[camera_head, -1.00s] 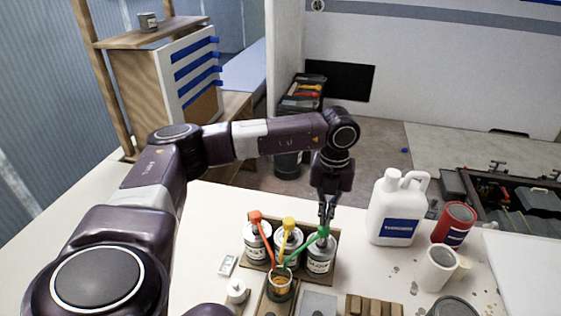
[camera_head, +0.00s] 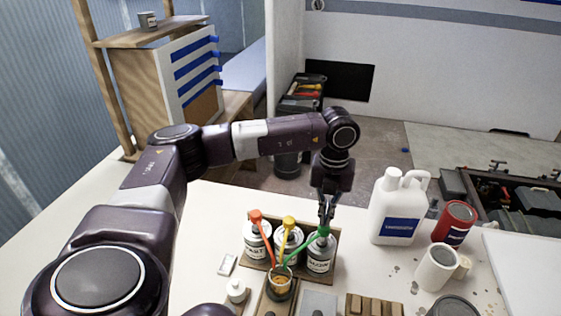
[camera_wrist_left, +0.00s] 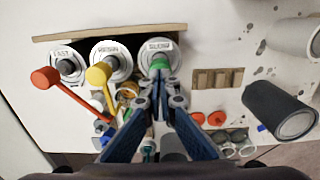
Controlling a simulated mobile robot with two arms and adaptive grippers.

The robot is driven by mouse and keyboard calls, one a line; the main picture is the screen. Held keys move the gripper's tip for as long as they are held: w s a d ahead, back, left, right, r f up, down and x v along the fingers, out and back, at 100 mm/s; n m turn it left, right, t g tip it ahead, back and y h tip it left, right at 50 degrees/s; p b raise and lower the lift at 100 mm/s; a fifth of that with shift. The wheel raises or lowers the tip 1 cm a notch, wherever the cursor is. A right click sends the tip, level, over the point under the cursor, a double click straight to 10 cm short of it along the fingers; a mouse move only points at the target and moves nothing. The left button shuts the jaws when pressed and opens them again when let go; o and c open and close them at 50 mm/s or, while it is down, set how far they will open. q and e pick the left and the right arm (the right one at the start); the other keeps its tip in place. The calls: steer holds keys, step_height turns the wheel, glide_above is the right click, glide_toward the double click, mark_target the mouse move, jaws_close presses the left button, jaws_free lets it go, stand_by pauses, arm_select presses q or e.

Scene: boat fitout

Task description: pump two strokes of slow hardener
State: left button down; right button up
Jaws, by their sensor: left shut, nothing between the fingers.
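The slow hardener can (camera_head: 320,257), labelled SLOW in the left wrist view (camera_wrist_left: 159,46), stands at the right of three pump cans. Its green pump head (camera_head: 323,231) has a spout slanting down left to a cup (camera_head: 281,282) with amber contents. My left gripper (camera_head: 326,222) is shut and empty, its fingertips at the top of the green head; I cannot tell whether they touch it. The green head also shows in the wrist view (camera_wrist_left: 160,63), where my fingers (camera_wrist_left: 158,92) partly hide its spout. My right gripper is not in view.
The red-headed FAST can (camera_head: 257,243) and yellow-headed RESIN can (camera_head: 287,241) stand close to the left, in the same wooden tray (camera_head: 333,240). A white jug (camera_head: 397,208), a red can (camera_head: 454,224) and a grey-white cup (camera_head: 436,267) stand to the right.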

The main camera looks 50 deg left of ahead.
arm_select(q)
steer(key=shift+s+f+b, duration=0.1)
steer(key=shift+f+b, duration=1.15)
steer(key=shift+f, duration=0.6)
steer(key=shift+r, duration=0.1)
steer(key=shift+r+p, duration=1.45)
steer(key=shift+r, duration=0.7)
steer(key=shift+r, duration=0.1)
steer(key=shift+r+p, duration=0.95)
steer(key=shift+r, duration=0.5)
